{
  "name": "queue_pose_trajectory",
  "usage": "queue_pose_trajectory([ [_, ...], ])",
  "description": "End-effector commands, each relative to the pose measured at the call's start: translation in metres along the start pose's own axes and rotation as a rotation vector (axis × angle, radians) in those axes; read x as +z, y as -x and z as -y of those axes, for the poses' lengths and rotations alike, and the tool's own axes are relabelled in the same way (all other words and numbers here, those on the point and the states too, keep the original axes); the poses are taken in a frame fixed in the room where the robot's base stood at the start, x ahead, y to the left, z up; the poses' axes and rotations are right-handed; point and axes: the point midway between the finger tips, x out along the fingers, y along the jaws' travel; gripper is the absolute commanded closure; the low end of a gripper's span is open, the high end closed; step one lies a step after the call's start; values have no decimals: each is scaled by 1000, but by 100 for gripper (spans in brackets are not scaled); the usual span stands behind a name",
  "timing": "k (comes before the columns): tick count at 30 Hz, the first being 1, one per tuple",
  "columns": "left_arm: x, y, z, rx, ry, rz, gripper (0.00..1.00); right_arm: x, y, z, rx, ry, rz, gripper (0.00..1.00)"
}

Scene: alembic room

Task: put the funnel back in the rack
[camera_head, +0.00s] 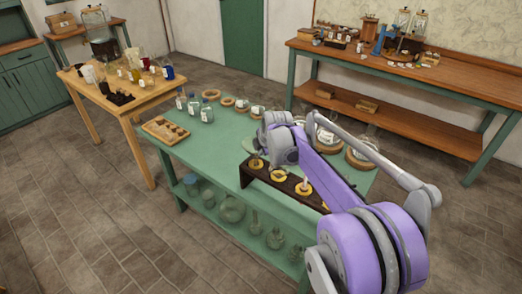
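The rack (264,182) is a long dark brown stand with several yellow rings along its top. It stands on the near edge of the green table, and its right end is hidden by my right arm. Small upright pieces show in some of the rings; I cannot tell whether they are funnels. My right gripper (263,140) is over the table, just behind the rack's left end. A pale object shows partly beside the gripper, but I cannot make out whether it is the funnel or whether it is held. My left gripper is not in view.
The green table (215,150) also bears bottles, cork rings, large round flasks at the right and a wooden tray (152,122) at the left. Glassware stands on its lower shelf. A wooden table (140,100) and a long bench (460,85) stand behind.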

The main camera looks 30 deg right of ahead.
Motion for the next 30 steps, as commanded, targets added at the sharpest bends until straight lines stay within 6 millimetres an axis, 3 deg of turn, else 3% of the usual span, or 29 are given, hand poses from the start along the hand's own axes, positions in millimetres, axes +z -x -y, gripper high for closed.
queue_pose_trajectory([
  [30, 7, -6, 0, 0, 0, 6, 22, -1, -11, 7, 0, 0, 0, 100],
])
